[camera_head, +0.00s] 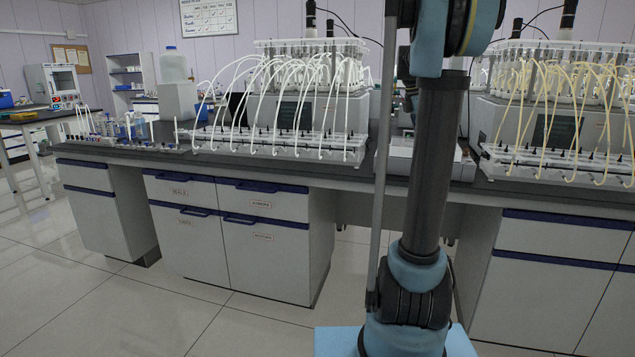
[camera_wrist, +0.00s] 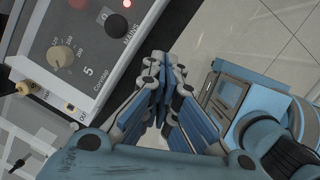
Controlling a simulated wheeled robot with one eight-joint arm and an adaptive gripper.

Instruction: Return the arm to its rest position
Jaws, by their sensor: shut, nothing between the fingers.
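My gripper (camera_wrist: 163,85) shows in the wrist view with its blue-padded fingers closed together and nothing between them. It points toward the floor beside a grey control panel (camera_wrist: 80,45). My arm (camera_head: 430,170) shows in the head view as a dark upright link with blue joints, right of centre in front of the bench. Its upper end leaves the top of the picture, so the gripper is hidden from that view.
The panel carries a dial (camera_wrist: 61,58) and a lit red lamp (camera_wrist: 127,4). A long bench (camera_head: 330,177) holds reactor units with white tubes (camera_head: 290,95) and yellowish tubes (camera_head: 560,95). Tiled floor (camera_head: 110,305) is clear at the left front.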

